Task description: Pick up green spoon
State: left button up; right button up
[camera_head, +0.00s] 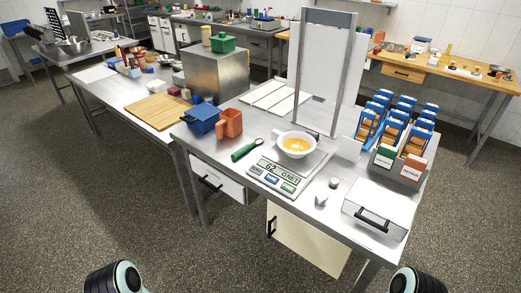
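The green spoon (242,152) lies on the metal-topped table, left of the white cup and near the front edge. Its green handle points toward the lower left and its small bowl end toward the upper right. Nothing covers it. Neither of my grippers shows. Only rounded dark parts of my arms show at the bottom left and bottom right corners, well away from the spoon.
A white cup (285,137) stands on a scale (270,180) right of the spoon. An orange mug (231,128) and blue box (203,120) stand behind it to the left. A tall metal frame (297,65) rises behind the cup. A wooden board (158,111) lies farther left.

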aim_at(259, 140)
jog(key=i+j+z, duration=0.1)
jog(key=z, duration=0.35)
jog(key=j+z, duration=0.2)
jog(key=z, duration=0.25)
jog(key=j+z, duration=0.15)
jog(key=z, duration=0.3)
jog(key=j+z, duration=0.35)
jog(key=j, duration=0.2)
jog(key=j+z, duration=0.3)
jog(key=j, duration=0.2)
jog(key=k+j+z, duration=0.1)
jog(key=j, duration=0.25)
jog(key=k+j+z, duration=0.1)
jog(key=j, duration=0.3)
jog(key=k+j+z, duration=0.15)
jog(key=j, duration=0.2)
